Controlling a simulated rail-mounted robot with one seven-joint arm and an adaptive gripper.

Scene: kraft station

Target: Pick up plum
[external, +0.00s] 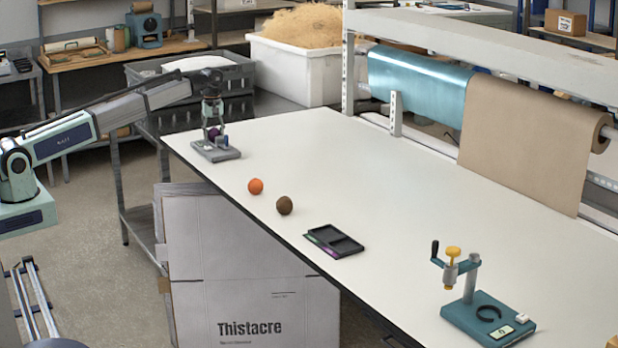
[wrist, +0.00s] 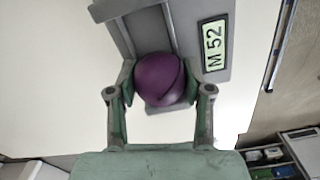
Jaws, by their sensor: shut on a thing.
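The plum (wrist: 160,79) is round and dark purple. In the wrist view it sits between the two fingers of my gripper (wrist: 160,90), which is shut on it. In the external view the plum (external: 214,133) shows small, with my gripper (external: 213,128) pointing down around it at the far left end of the table. The plum is over a grey stand (external: 216,152), which also shows in the wrist view (wrist: 215,35) with a label reading "M 52". I cannot tell whether the plum still touches the stand.
On the white table (external: 370,180), an orange ball (external: 255,186) and a brown ball (external: 284,205) lie near the front edge, beside a black tray (external: 335,240). A teal device (external: 480,310) stands at the right front. The table's middle is clear.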

